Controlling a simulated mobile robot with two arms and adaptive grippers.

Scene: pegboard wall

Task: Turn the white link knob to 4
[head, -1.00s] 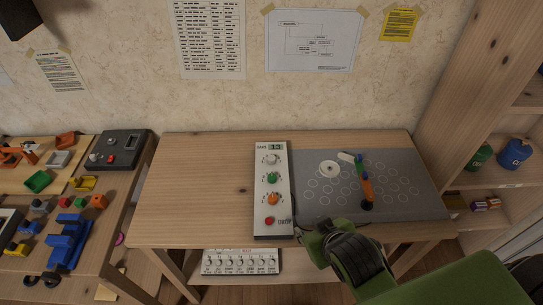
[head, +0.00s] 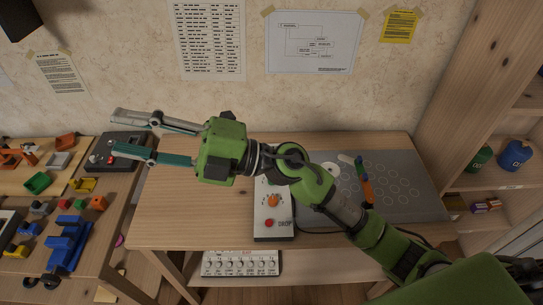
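The white control panel (head: 261,233) lies on the wooden table, partly covered by my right arm. Its orange knob (head: 273,201) and red button (head: 269,223) show. The white knob and the green knob are hidden behind my arm. A jointed linkage with a white link (head: 346,159) and an orange link (head: 367,192) stands on the grey board (head: 420,200). My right gripper (head: 117,133) is open and empty, its fingers spread and pointing left, above the left side of the table and well left of the panel. My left gripper is out of view.
A dark box with knobs (head: 128,139) is behind the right gripper's fingers. A side table (head: 88,228) with colored blocks stands at left. A white multi-knob unit (head: 241,263) sits below the table. Shelves (head: 480,185) stand at right. The table's left part (head: 180,215) is clear.

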